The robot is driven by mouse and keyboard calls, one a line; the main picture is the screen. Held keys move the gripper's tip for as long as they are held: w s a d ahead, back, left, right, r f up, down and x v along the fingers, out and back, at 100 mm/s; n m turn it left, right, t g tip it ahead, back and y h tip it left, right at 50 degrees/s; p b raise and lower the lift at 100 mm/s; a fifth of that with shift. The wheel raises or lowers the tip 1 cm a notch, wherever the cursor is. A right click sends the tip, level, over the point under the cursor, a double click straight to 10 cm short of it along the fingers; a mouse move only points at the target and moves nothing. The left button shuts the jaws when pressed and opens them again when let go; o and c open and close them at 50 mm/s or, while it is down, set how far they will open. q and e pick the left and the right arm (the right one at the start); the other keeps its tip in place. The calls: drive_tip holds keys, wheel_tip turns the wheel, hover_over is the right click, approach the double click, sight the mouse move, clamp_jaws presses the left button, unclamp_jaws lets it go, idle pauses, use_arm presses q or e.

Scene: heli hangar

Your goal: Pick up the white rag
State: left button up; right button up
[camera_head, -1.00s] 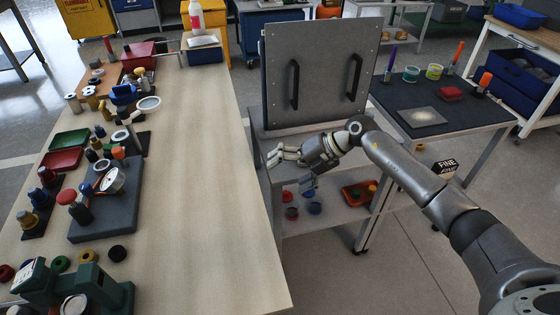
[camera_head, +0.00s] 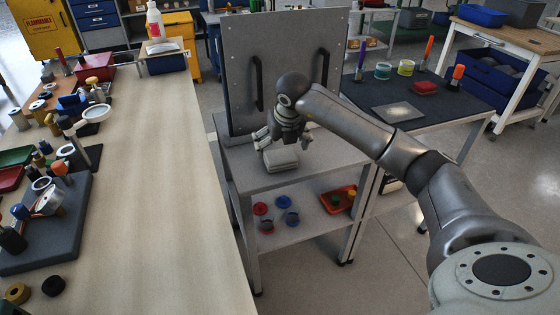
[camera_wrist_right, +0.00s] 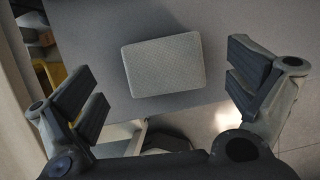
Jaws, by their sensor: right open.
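A pale grey-white, folded rectangular cloth, which looks like the white rag (camera_head: 282,160), lies on the grey cart top in front of an upright panel. In the right wrist view the rag (camera_wrist_right: 163,64) is a flat rounded rectangle between the spread fingers and farther out toward the top of the picture. My right gripper (camera_head: 281,143) points down just above the rag and is open. The wrist view shows the open right gripper (camera_wrist_right: 165,95) with nothing between its fingers. My left gripper is not in view.
The grey upright panel (camera_head: 290,60) with two black handles stands close behind the right gripper. Red and blue items and an orange tray (camera_head: 338,200) sit on the shelf below. A long wooden bench (camera_head: 165,180) is at left. A dark-topped table (camera_head: 450,108) is at right.

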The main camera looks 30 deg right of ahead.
sight(280, 153)
drive_tip(key=x, duration=0.4)
drive_tip(key=shift+s, duration=0.1)
drive_tip(key=shift+w+f, duration=0.2)
drive_tip(key=shift+f, duration=0.15)
drive_tip(key=shift+d+f, duration=0.1)
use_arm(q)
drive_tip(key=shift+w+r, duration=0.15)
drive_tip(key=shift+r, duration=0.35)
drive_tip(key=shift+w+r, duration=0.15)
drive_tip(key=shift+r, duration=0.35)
use_arm(e)
drive_tip(key=c, duration=0.9)
